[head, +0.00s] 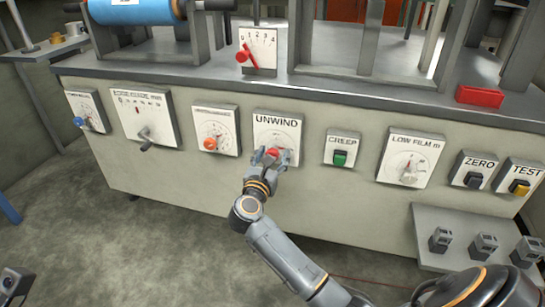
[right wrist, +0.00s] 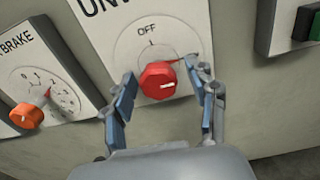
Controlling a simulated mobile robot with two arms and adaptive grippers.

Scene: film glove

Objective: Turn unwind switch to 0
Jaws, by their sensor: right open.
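The unwind switch is a red knob (right wrist: 158,81) on a white plate (right wrist: 145,18) in the right wrist view, with OFF printed above it. A white mark on the knob's face and a thin red pointer lie toward the right, away from OFF. In the head view the UNWIND plate (head: 277,122) is in the middle of the panel. My right gripper (head: 272,157) is in front of it. In the right wrist view its open fingers (right wrist: 163,98) stand left and right of the knob, with visible gaps. Part of the dial is hidden by the right finger.
An orange brake knob (head: 210,144) is left of UNWIND, and a green CREEP button (head: 340,158) is right of it. Further right is the LOW FILM dial (head: 408,168). Open floor lies in front.

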